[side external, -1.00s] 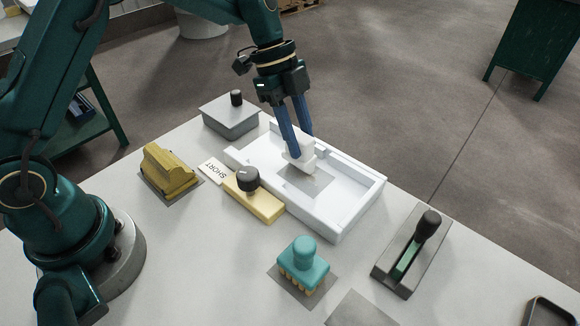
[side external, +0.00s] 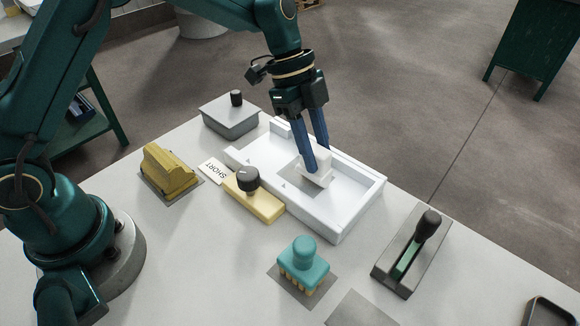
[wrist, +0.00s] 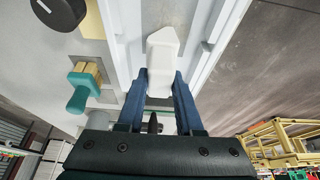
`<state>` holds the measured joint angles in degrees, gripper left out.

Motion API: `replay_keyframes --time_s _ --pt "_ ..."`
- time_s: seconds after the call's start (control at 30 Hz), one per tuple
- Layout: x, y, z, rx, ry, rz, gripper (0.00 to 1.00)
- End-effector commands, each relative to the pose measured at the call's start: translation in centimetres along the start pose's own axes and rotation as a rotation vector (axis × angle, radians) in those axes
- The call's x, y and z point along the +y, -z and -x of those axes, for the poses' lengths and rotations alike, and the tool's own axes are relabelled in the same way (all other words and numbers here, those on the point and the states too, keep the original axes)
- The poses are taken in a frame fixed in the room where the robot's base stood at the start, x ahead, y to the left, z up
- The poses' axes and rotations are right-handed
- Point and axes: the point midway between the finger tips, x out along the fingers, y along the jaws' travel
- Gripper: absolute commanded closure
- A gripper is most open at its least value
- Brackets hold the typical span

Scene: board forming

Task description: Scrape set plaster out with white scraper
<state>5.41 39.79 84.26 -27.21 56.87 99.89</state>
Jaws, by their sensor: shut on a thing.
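The white scraper (side external: 316,177) is held between the two blue fingers of my gripper (side external: 317,162), which is shut on it. It also shows in the wrist view (wrist: 162,55), pale and blocky, between the fingers (wrist: 160,85). The scraper is low inside the white tray-like mould (side external: 352,207), close to its floor; I cannot tell whether it touches. A grey patch (side external: 300,171) on the mould floor shows beside the scraper, partly hidden by it. I cannot tell whether this patch is plaster.
A yellow block with a black knob (side external: 258,203) stands against the mould's near-left side. A teal brush (side external: 303,262), an ochre block (side external: 168,172), a grey lidded box (side external: 230,117) and a dark holder with a black handle (side external: 408,255) surround it. A "SHORT" card (side external: 214,172) lies nearby.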

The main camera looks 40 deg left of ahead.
Motion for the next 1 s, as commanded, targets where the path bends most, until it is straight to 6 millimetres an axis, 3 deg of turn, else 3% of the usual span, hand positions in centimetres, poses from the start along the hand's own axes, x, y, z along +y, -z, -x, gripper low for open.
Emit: replay_keyframes --time_s 0.67,1.0 --pt "0.0 -5.8 2.4 -0.002 0.0 0.003 1.0" --pt "0.1 -2.9 1.1 -0.001 -0.002 -0.004 1.0"
